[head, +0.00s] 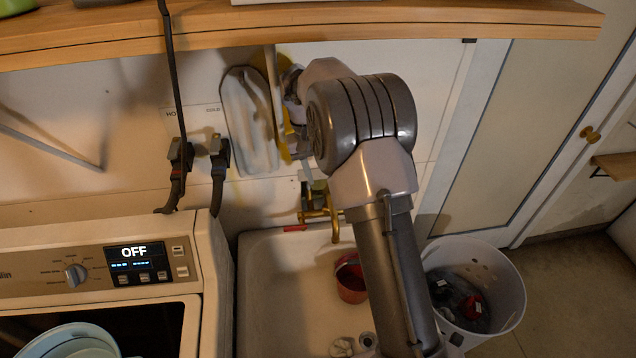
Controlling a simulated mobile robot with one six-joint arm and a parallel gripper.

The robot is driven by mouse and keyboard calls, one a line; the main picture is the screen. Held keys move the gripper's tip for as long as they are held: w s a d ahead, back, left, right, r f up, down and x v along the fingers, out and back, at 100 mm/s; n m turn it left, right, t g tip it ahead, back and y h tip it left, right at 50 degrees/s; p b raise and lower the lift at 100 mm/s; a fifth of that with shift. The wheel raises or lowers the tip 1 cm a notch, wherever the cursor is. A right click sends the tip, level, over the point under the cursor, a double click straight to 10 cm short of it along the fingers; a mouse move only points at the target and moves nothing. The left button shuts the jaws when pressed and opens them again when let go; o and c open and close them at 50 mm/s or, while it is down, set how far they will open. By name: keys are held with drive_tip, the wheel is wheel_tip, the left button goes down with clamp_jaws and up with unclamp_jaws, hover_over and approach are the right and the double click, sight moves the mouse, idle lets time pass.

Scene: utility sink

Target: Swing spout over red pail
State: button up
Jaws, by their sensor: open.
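The brass faucet (312,205) is on the wall behind the white sink. Its spout (335,226) bends down at the back of the sink, above and slightly left of the red pail (351,284) in the picture. The pail stands in the sink, its right side partly covered by my arm. My gripper (299,150) is near the wall, above the faucet and apart from the spout. It is open, partly hidden behind my wrist, and I see nothing between its fingers.
A wooden shelf (300,32) runs above my arm. A washing machine (95,275) stands left of the sink (275,290). A white bin (508,288) with dark contents stands on the right. An ironing-board-like grey object (248,125) hangs on the wall beside my gripper.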

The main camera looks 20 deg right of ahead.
sight(332, 214)
drive_tip(key=x, duration=0.4)
drive_tip(key=b+x, duration=0.1)
drive_tip(key=x, duration=0.3)
drive_tip(key=b+x, duration=0.1)
drive_tip(key=x, duration=0.3)
drive_tip(key=shift+s+d, duration=0.25)
drive_tip(key=shift+s, duration=0.1)
clamp_jaws()
idle(0.5)
